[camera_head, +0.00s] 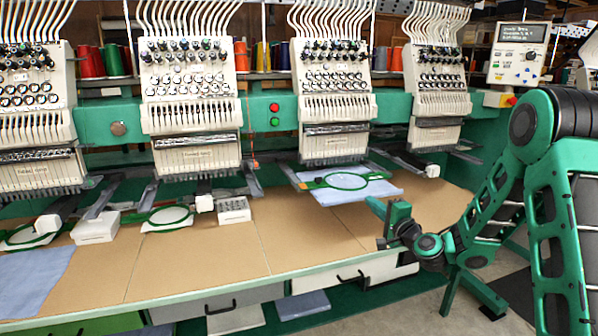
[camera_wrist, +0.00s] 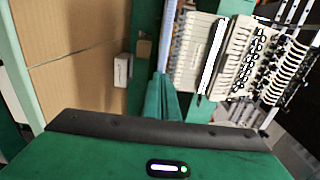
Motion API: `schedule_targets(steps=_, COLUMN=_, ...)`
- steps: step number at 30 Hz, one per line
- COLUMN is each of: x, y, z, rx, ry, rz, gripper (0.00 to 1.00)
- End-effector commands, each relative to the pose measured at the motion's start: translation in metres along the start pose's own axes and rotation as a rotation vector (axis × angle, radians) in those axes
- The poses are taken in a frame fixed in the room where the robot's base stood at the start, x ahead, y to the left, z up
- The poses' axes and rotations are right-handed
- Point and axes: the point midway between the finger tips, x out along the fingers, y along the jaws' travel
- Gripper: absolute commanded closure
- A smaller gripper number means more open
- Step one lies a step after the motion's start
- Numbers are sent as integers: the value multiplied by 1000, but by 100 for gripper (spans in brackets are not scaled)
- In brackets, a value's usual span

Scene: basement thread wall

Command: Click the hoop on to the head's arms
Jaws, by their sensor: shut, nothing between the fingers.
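A green oval hoop (camera_head: 347,181) with light blue cloth (camera_head: 352,193) sits under the third head (camera_head: 333,90), beside its dark arms (camera_head: 291,176). I cannot tell whether it is clicked on to them. My gripper (camera_head: 378,208) is over the table's right part, to the right of and below this hoop, apart from it. It is shut and empty. In the wrist view its green fingers (camera_wrist: 165,97) are together, with a sewing head (camera_wrist: 215,60) beyond them; the hoop is not visible there. Another green hoop (camera_head: 169,215) lies under the second head (camera_head: 190,90).
A third green hoop (camera_head: 28,237) is at the far left, near folded blue cloth (camera_head: 35,278). White boxes (camera_head: 95,228) (camera_head: 234,210) stand on the brown tabletop (camera_head: 200,262). A control panel (camera_head: 517,53) is at the right.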

Motion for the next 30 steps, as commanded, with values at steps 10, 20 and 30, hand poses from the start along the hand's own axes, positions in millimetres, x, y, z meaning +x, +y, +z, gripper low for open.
schedule_targets(steps=10, x=12, y=0, z=0, rx=-1, ry=-2, rz=0, gripper=100)
schedule_targets(steps=20, x=26, y=0, z=1, rx=-1, ry=-1, rz=0, gripper=100)
schedule_targets(steps=30, x=40, y=1, z=1, rx=-1, ry=-2, rz=0, gripper=100)
